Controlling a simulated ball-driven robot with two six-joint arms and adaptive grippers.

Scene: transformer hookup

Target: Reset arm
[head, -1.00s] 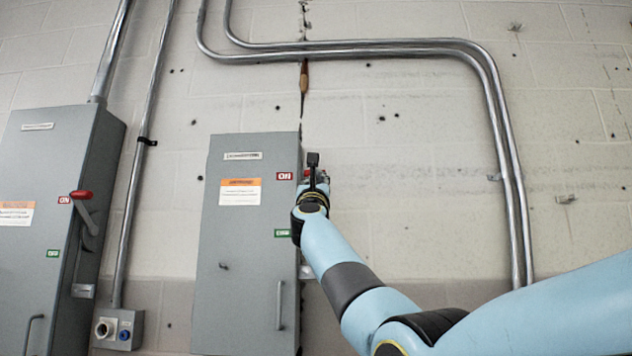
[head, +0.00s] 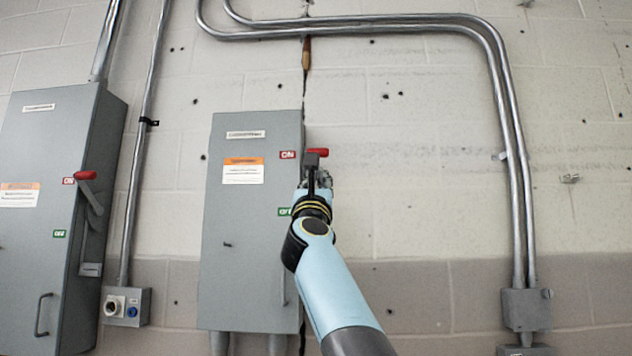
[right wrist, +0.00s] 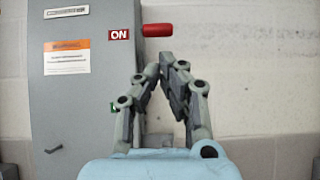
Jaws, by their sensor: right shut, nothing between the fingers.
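My right gripper (head: 316,172) is in front of the right edge of the middle grey electrical box (head: 238,190). In the right wrist view the gripper (right wrist: 159,66) has its fingertips together with nothing between them. The red handle grip (head: 318,152) on that box's side lever shows just beyond the fingertips, beside the red ON label (head: 288,155). The rest of the lever is hidden behind the gripper. My left gripper is not in view.
A second grey box (head: 45,200) at left has a red-handled lever (head: 86,175) beside its ON label. Metal conduits (head: 507,160) run up the wall at right. A small outlet box (head: 125,306) sits between the boxes.

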